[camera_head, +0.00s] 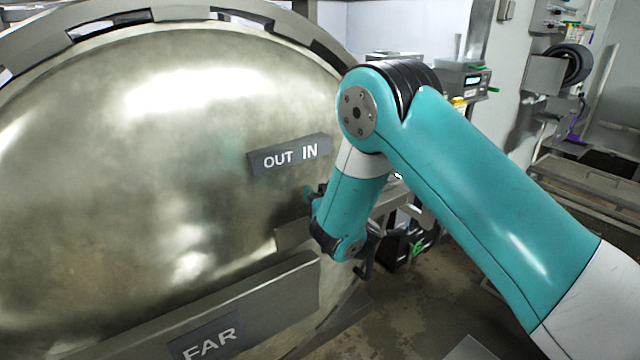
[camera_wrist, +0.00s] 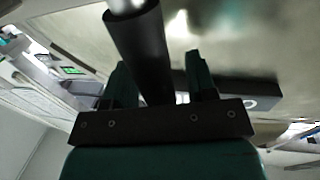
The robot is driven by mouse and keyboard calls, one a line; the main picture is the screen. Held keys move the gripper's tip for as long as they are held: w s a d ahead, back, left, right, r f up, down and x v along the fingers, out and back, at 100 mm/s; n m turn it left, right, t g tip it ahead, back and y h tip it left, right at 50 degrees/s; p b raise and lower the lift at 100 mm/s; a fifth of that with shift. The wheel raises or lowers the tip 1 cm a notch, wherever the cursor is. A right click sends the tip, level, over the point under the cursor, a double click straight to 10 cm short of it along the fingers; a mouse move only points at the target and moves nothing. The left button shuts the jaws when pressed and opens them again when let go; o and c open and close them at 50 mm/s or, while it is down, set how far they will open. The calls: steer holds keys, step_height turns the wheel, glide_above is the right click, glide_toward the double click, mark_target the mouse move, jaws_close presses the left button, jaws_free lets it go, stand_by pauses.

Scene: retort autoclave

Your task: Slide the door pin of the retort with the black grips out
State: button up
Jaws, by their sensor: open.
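The retort door (camera_head: 170,150) is a large domed metal disc filling the left of the head view. A dark plate (camera_head: 290,154) on it reads "OUT IN", and a lower bar carries a "FAR" label (camera_head: 212,337). In the wrist view, a black cylindrical grip (camera_wrist: 140,45) on a bright metal rod (camera_wrist: 125,5) runs between the teal fingers of my gripper (camera_wrist: 158,62). The fingers are open, with a gap visible on each side of the grip. In the head view my wrist mostly hides the gripper and the pin, beside the door's right side.
A metal bracket (camera_head: 295,235) sits on the door just left of my wrist. Behind my arm are a device with a display (camera_head: 465,80) and wall-mounted equipment. The floor (camera_head: 440,285) below my arm shows some free room.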

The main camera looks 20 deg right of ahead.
steer(key=shift+c, duration=0.3)
jaws_close()
steer(key=a+b, duration=0.2)
steer(key=b, duration=0.1)
steer(key=s+a+b, duration=0.1)
steer(key=a+b, duration=0.2)
steer(key=s+a+b, duration=0.1)
steer(key=a+b, duration=0.1)
steer(key=b, duration=0.1)
steer(key=shift+s+a+f, duration=0.1)
steer(key=shift+s+a, duration=0.1)
steer(key=shift+a, duration=0.2)
steer(key=shift+s+a, duration=0.1)
steer(key=shift+a, duration=0.15)
